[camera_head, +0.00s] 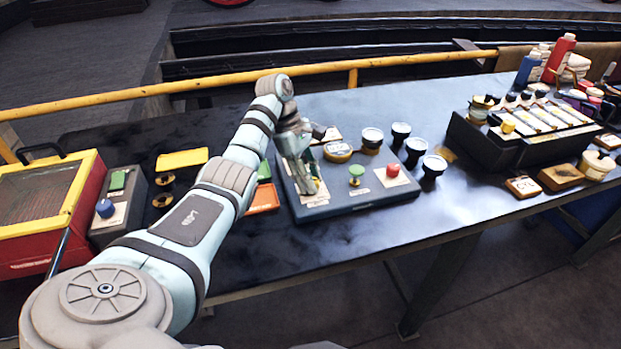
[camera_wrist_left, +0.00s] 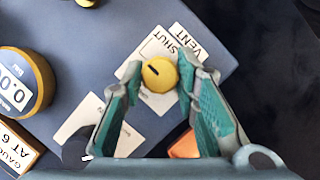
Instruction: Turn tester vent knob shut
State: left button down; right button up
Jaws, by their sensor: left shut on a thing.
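The tester (camera_head: 345,205) is a dark blue-grey box on the bench in the head view. My left gripper (camera_head: 308,183) reaches down over its left side. In the left wrist view, the yellow round vent knob (camera_wrist_left: 160,75) sits between my fingertips, which are shut on it. A short black mark on the knob points up and left. White labels reading SHUT (camera_wrist_left: 168,50) and VENT (camera_wrist_left: 190,42) lie just above the knob. The knob is hidden behind my gripper in the head view. My right gripper does not show.
A round gauge (camera_head: 338,152), a green button (camera_head: 356,171) and a red button (camera_head: 393,170) stand on the tester. An orange tray (camera_head: 263,198) lies to its left. Several dark cups stand right of it. The bench front right of the tester is clear.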

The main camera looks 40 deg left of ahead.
pick_arm(q)
jog(key=c, duration=1.2)
grip_release()
jog(key=shift+c, duration=0.2)
